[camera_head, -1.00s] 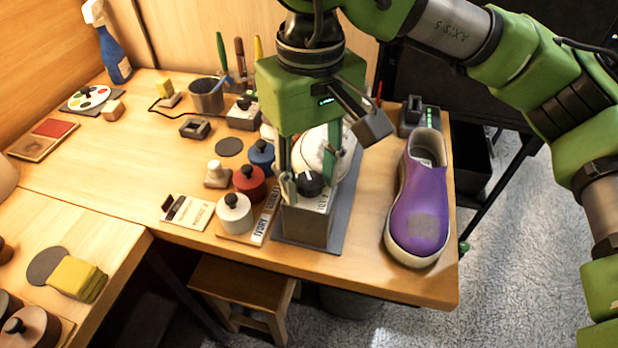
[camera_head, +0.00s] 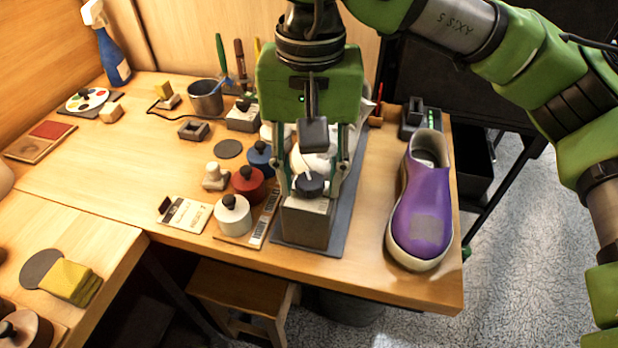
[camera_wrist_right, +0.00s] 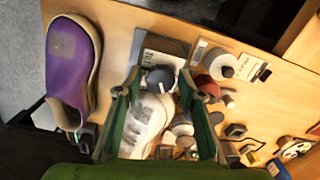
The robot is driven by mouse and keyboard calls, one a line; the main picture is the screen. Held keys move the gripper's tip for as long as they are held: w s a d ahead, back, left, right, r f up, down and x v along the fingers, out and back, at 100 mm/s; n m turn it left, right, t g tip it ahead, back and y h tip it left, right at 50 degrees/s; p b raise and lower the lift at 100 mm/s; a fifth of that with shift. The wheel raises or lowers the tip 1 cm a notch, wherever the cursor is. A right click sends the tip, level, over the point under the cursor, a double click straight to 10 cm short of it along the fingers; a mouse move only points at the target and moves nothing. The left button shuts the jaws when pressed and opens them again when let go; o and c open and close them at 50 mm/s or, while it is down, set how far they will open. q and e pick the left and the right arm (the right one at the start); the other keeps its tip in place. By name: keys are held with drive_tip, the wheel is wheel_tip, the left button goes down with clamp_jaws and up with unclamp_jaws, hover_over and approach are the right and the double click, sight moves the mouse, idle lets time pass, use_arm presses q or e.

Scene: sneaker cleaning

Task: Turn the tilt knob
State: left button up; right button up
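The tilt knob (camera_head: 309,185) is a dark round knob on top of a grey box (camera_head: 306,222) near the table's front edge. It also shows in the right wrist view (camera_wrist_right: 160,78). My right gripper (camera_head: 312,190) points down over the box. Its green fingers stand on either side of the knob, apart from each other. A gap seems to show between knob and fingers; contact is hard to judge. In the right wrist view the fingers (camera_wrist_right: 158,88) are also spread. A white sneaker (camera_wrist_right: 147,125) is behind the knob, partly hidden by my gripper in the head view. My left gripper is out of view.
A purple shoe (camera_head: 420,210) stands right of the box. Blue, red (camera_head: 248,184) and white (camera_head: 233,214) lidded pots stand close on its left. A metal cup (camera_head: 207,97) with tools is farther back. The table's left middle is mostly clear.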

drive_tip(key=c, duration=0.8)
drive_tip(key=shift+n, duration=0.9)
drive_tip(key=shift+c, duration=0.2)
drive_tip(key=shift+n, duration=1.1)
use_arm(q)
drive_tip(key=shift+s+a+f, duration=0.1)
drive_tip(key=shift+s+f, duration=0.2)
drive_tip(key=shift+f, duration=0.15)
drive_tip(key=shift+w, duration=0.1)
use_arm(e)
drive_tip(key=shift+n, duration=0.3)
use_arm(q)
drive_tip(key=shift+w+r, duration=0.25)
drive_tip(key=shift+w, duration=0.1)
use_arm(e)
drive_tip(key=n, duration=0.3)
